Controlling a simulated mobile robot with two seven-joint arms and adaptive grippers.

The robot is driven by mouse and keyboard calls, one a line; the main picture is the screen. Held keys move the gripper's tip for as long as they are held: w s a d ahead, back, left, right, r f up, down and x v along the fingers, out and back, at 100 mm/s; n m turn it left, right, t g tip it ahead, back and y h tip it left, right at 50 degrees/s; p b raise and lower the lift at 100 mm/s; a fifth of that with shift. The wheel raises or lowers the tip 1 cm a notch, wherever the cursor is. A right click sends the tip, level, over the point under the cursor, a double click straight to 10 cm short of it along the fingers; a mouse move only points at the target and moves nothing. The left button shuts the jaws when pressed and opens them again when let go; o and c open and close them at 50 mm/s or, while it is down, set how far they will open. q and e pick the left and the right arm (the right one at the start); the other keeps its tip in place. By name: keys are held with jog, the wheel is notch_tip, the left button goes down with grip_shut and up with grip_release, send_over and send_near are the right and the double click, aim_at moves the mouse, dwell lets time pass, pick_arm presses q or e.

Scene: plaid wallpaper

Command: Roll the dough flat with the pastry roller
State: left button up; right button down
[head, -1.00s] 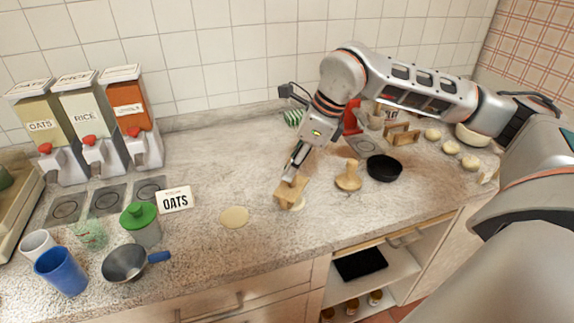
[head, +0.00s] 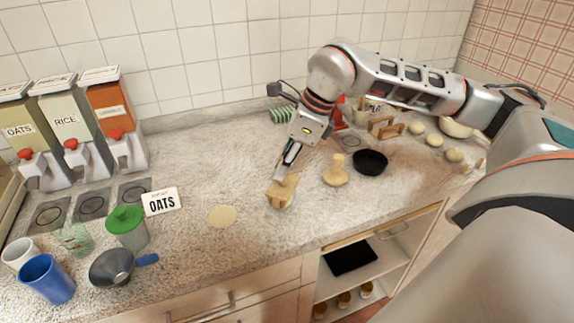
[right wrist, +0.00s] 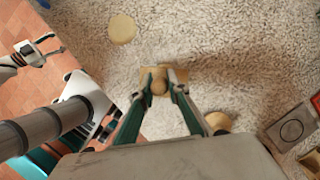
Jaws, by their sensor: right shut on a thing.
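My right gripper (head: 286,174) is shut on the wooden pastry roller (head: 282,194), low over the counter. In the right wrist view, the fingertips (right wrist: 160,86) close on the roller's knob-like handle, with its wooden body (right wrist: 178,75) below. No dough shows under the roller; the roller may hide it. A flat, pale dough round (head: 222,217) lies on the counter left of the roller and also shows in the right wrist view (right wrist: 122,28). What seems to be my left gripper (right wrist: 36,52) is at the upper left of the right wrist view, its fingers too small to judge.
A wooden press (head: 335,174) and a black pan (head: 370,162) stand right of the roller. Several pale balls (head: 434,140) lie farther right. The counter behind the flat round is clear.

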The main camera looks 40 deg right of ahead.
jog(key=shift+s+d+f, duration=0.1)
jog(key=shift+s, duration=0.1)
jog(key=shift+s+d+r, duration=0.2)
jog(key=shift+s+d, duration=0.15)
jog(key=shift+s, duration=0.2)
dwell(1.2)
notch_tip(320, 180, up, 7)
jog(key=p, duration=0.5)
jog(key=shift+p, duration=0.3)
dwell(0.6)
